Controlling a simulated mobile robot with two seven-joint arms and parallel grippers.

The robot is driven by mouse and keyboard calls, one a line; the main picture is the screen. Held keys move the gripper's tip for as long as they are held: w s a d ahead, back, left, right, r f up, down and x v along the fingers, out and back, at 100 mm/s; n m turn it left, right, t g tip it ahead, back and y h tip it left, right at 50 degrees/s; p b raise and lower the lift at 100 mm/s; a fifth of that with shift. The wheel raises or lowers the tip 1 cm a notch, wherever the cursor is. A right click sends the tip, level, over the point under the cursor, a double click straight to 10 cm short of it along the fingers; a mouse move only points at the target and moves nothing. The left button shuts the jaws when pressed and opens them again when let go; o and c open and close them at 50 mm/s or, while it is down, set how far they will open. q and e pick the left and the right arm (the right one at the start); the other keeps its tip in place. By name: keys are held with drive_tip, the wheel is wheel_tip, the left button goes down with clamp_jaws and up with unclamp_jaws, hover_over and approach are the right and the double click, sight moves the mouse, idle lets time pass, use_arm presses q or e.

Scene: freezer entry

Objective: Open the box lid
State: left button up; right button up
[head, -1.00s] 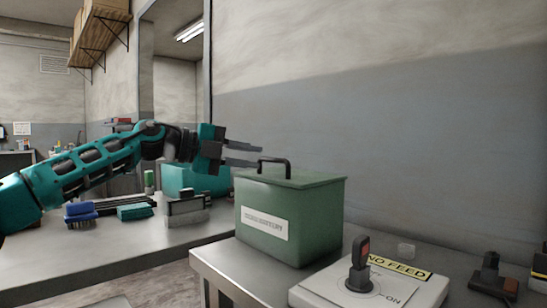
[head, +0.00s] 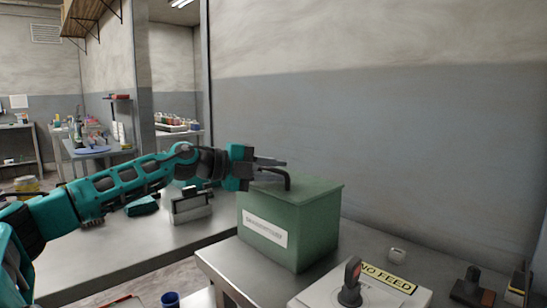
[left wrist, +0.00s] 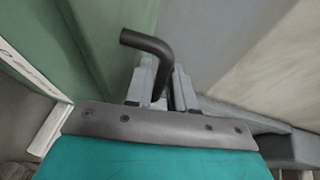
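The green box (head: 315,225) stands upright on a metal bench, with a white label (head: 265,229) on its front. Its lid (head: 315,188) lies flat and closed on top. The black bent lid handle (head: 288,181) is at the lid's left side. My left gripper (head: 268,166) is at the handle, reaching in from the left. In the left wrist view the handle (left wrist: 148,42) passes down between the two close fingers (left wrist: 161,88), which appear shut on it. Part of the handle is hidden by the fingers. My right gripper is not in view.
The wall stands close behind.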

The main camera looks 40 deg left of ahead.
use_arm(q)
drive_tip(key=shift+w+d, duration=0.1)
drive_tip(key=shift+f, duration=0.1)
clamp_jaws()
idle(0.6)
